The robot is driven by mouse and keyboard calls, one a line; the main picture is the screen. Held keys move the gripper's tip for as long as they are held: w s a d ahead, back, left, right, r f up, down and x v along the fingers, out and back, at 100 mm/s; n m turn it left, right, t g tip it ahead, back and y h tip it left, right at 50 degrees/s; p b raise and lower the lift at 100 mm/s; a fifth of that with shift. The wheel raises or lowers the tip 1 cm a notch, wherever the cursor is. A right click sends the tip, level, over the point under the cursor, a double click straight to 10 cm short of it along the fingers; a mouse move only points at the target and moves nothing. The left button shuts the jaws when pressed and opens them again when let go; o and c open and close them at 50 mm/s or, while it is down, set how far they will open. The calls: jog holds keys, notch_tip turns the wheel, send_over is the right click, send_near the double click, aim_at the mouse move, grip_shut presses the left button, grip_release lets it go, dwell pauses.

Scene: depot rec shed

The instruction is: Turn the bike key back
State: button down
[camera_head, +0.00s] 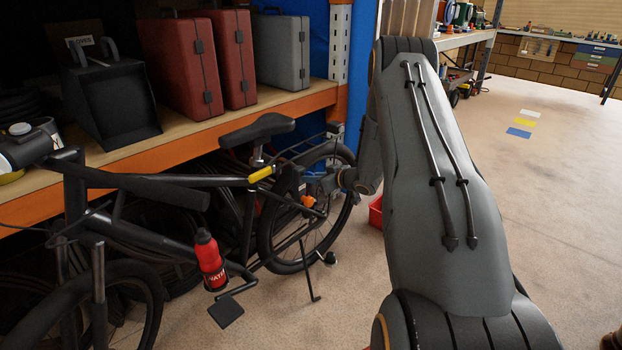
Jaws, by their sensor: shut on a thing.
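A black bike (150,187) stands upright in front of the orange-edged shelf, its rear wheel (349,210) toward the middle of the picture. My gripper (305,184) reaches in from the right, beside the rear wheel just behind the seat post. It is shut on the bike key, which is small and mostly hidden by the jaws. A small orange piece (308,201) shows just below the jaws; I cannot tell whether it is part of the key. The lock and how far the key is turned cannot be made out.
The saddle (257,130) and a yellow band (260,174) on the frame are close left of my gripper. A red bottle (210,258) is on the frame. The shelf (200,140) holds red and grey cases. A red bin (376,212) is partly behind my arm.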

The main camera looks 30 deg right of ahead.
jog(key=c, duration=1.9)
grip_release()
jog(key=shift+o, duration=0.2)
jog(key=v, duration=0.7)
jog(key=shift+s, duration=0.35)
jog(key=shift+d+r, duration=0.1)
jog(key=shift+r, duration=0.05)
